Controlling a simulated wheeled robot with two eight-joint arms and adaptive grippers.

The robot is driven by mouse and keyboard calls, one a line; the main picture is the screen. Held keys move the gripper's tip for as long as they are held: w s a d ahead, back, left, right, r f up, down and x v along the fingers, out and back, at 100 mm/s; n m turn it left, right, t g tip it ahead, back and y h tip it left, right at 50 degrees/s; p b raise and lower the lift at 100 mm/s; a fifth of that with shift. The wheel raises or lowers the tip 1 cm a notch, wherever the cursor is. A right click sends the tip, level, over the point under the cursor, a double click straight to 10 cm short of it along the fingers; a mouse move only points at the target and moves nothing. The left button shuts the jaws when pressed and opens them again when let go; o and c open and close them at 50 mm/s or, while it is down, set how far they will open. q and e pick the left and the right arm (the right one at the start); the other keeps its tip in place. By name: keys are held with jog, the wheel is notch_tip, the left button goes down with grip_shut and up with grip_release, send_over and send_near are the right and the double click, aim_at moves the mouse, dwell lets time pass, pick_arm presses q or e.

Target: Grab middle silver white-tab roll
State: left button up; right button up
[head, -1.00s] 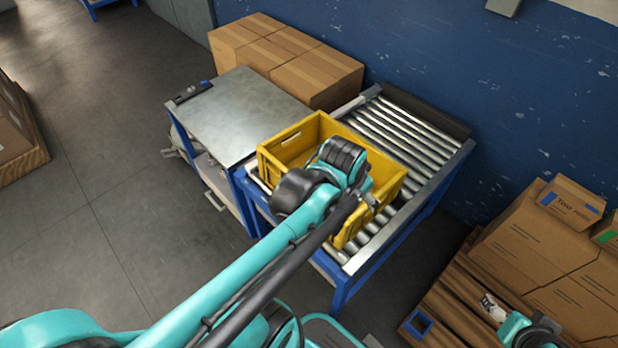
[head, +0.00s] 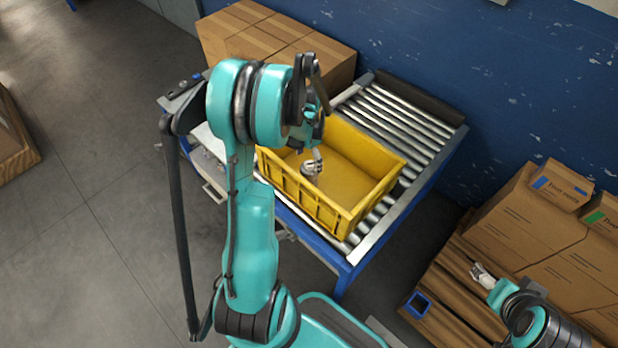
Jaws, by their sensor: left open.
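I cannot make out any silver white-tab roll in the head view. The yellow crate (head: 328,208) stands on the roller conveyor, and the part of its floor that I see looks bare. My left gripper (head: 312,167) is open, pointing down over the crate's left part. My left arm and wrist hide the crate's far left corner. My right gripper (head: 482,273) is at the lower right, in front of the brown boxes. It is too small to tell whether its fingers are apart.
The roller conveyor (head: 410,128) has bare rollers behind and right of the crate. A metal-topped table (head: 178,103) stands left, mostly behind my arm. Cardboard boxes (head: 330,62) stand behind it. Labelled boxes (head: 530,215) stand at right by the blue wall.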

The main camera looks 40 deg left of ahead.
aim_at(309, 164)
pick_arm(q)
jog(key=f+b, duration=0.2)
jog(key=f, duration=0.3)
jog(key=shift+d+f, duration=0.1)
jog(key=shift+d, duration=0.1)
jog(key=c, duration=1.5)
jog(key=shift+r, duration=0.2)
jog(key=shift+c, duration=0.2)
